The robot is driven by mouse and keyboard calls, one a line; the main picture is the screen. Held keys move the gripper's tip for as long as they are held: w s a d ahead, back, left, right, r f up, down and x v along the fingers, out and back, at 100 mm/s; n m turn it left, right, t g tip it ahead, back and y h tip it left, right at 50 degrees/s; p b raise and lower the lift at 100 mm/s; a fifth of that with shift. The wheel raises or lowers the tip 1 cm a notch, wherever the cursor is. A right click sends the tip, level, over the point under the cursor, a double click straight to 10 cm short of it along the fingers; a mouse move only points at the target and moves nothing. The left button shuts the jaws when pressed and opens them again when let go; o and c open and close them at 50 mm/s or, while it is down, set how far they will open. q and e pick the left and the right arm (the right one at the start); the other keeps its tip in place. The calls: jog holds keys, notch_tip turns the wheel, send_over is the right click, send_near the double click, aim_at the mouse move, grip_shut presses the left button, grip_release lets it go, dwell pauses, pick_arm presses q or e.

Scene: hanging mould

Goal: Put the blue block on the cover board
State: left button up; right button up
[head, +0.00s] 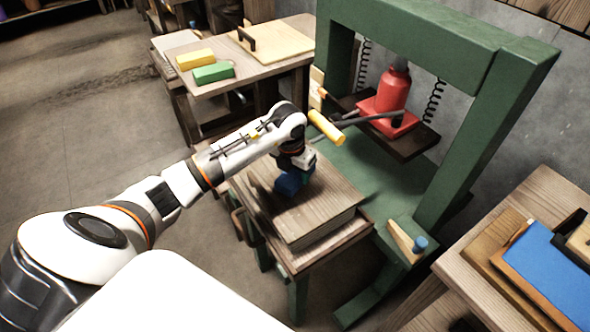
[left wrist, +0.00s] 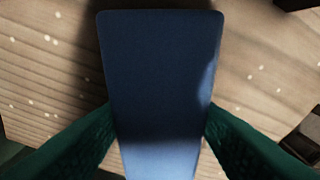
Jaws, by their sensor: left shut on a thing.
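The blue block (head: 288,184) is held by my left gripper (head: 298,176) over the wooden cover board (head: 320,205). In the left wrist view the blue block (left wrist: 160,90) fills the middle, with a green finger (left wrist: 75,145) pressed on each side. The wood grain of the board (left wrist: 50,60) shows behind it. I cannot tell whether the block touches the board. My right gripper is in neither view.
A green press frame (head: 465,110) with a red jack (head: 392,92) stands right of the board. A back table (head: 215,93) holds a yellow block (head: 195,59) and a green block (head: 213,72). A blue sheet (head: 550,270) lies on the right table.

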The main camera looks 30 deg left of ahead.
aim_at(291, 177)
pick_arm(q)
jog(key=shift+f, duration=0.1)
jog(key=o, duration=1)
jog(key=shift+o, duration=0.2)
jog(key=shift+r, duration=0.35)
notch_tip(291, 177, up, 11)
jog(key=s, duration=0.1)
jog(key=shift+s+r+b, duration=0.2)
jog(key=shift+s+b, duration=0.15)
jog(key=shift+s, duration=0.05)
jog(key=shift+s+f, duration=0.1)
